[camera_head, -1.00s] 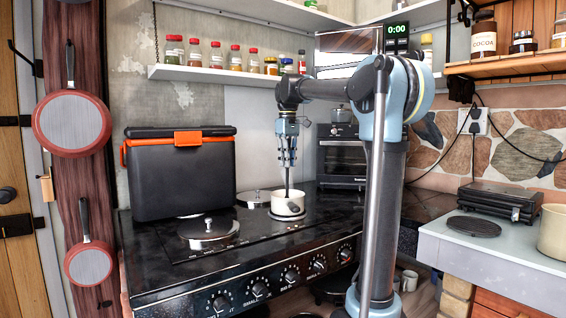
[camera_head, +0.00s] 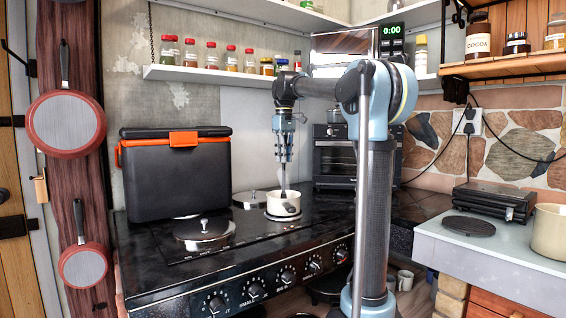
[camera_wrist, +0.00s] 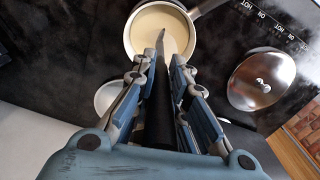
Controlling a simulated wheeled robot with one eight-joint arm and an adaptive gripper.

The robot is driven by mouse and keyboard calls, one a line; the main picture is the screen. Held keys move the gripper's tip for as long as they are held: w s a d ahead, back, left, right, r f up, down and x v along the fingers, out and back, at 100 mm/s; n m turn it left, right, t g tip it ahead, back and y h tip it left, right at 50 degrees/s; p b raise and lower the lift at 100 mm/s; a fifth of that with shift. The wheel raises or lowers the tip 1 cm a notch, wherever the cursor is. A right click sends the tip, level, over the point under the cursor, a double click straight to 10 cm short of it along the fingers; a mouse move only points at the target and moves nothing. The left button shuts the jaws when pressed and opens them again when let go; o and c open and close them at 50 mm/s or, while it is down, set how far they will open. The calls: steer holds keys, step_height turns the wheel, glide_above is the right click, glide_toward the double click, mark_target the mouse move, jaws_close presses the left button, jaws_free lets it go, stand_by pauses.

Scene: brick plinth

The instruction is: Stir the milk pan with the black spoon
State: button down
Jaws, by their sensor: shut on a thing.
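The milk pan (camera_head: 284,210) is small and cream-coloured, and stands on a hob plate near the back of the black stove. In the wrist view the pan (camera_wrist: 129,38) holds a pale, creamy content, and its handle points to the upper right. My gripper (camera_head: 284,158) points down above the pan. It is shut on the black spoon (camera_wrist: 158,112), which also shows below the fingers in the head view (camera_head: 284,178). The spoon's lower end reaches inside the pan's rim. I cannot tell whether it touches the bottom.
A black cool box (camera_head: 175,178) stands at the left, and a toaster oven (camera_head: 335,160) at the back right. A spice shelf (camera_head: 215,75) hangs above.

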steer(key=shift+r, duration=2.9)
steer(key=shift+r, duration=2.5)
